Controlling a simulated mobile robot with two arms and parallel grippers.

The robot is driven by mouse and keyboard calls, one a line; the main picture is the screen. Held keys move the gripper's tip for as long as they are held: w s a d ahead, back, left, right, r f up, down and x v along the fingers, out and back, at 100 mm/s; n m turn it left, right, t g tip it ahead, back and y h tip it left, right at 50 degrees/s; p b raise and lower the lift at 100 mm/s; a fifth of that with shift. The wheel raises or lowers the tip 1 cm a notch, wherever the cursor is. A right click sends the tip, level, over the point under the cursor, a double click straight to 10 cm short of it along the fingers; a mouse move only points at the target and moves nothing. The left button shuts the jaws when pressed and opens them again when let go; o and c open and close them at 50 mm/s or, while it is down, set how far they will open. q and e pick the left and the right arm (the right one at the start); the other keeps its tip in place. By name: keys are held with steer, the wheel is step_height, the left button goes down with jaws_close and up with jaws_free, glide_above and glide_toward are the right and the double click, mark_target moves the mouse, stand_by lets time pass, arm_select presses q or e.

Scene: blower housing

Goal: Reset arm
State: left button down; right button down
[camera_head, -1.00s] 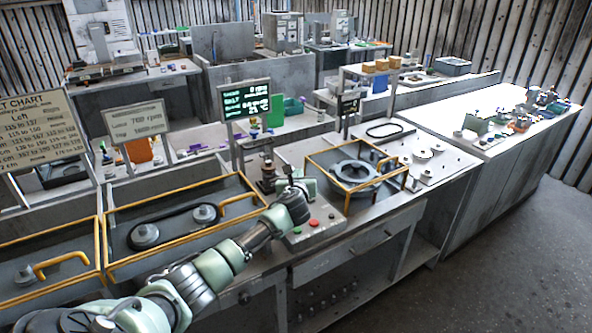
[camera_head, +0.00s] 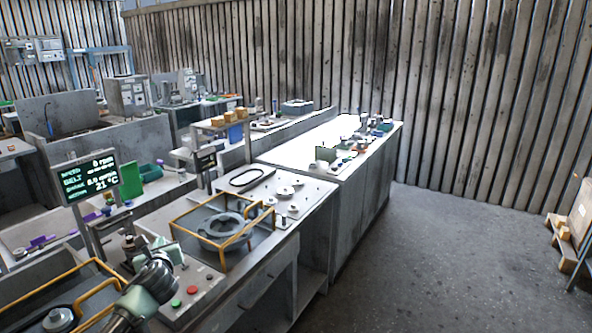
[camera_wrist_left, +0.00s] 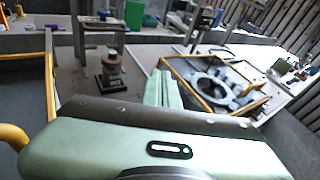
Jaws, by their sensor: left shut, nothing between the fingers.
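My left arm enters the head view from the bottom left. Its pale green left gripper (camera_head: 158,250) is over the bench, behind the control box with red and green buttons (camera_head: 192,290). The gripper is shut and empty. In the left wrist view its pale green fingers (camera_wrist_left: 165,90) are together and point toward the bench. A small metal post on a dark base (camera_wrist_left: 111,72) stands to their left, apart from them. A round grey housing ring (camera_head: 224,225) sits inside a yellow-railed tray (camera_head: 205,262), to the right of the gripper. My right gripper is out of view.
A display screen (camera_head: 86,179) stands behind the gripper. Another yellow-railed tray (camera_head: 22,296) is at the lower left. A plate with a belt loop and discs (camera_head: 268,190) lies beyond the ring. A long white bench (camera_head: 310,150) stands behind. Floor at right (camera_head: 430,250) is clear.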

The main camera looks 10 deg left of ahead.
arm_select(q)
steer(key=s+d+f+n+g+h, duration=0.4)
steer(key=s+d+f+n, duration=0.6)
steer(key=s+d+f, duration=0.55)
steer(key=s+d+f+n+g+h, duration=0.15)
steer(key=s+d+n, duration=0.3)
steer(key=s, duration=0.55)
steer(key=s+d+r+n+g+h, duration=0.1)
steer(key=s+d+n+g, duration=0.1)
steer(key=s+d+n, duration=0.5)
steer(key=s+d+f+n+g+h, duration=0.15)
steer(key=s+n, duration=0.35)
steer(key=s, duration=0.7)
step_height(320, 180, down, 32)
steer(key=s+g+b, duration=0.2)
steer(key=b, duration=0.3)
steer(key=s+a+f+b, duration=0.3)
steer(key=s+f, duration=1.3)
steer(key=f, duration=0.2)
steer(key=shift+a+m+g+b, duration=0.2)
steer(key=shift+m+g+b, duration=0.15)
steer(key=shift+g, duration=0.05)
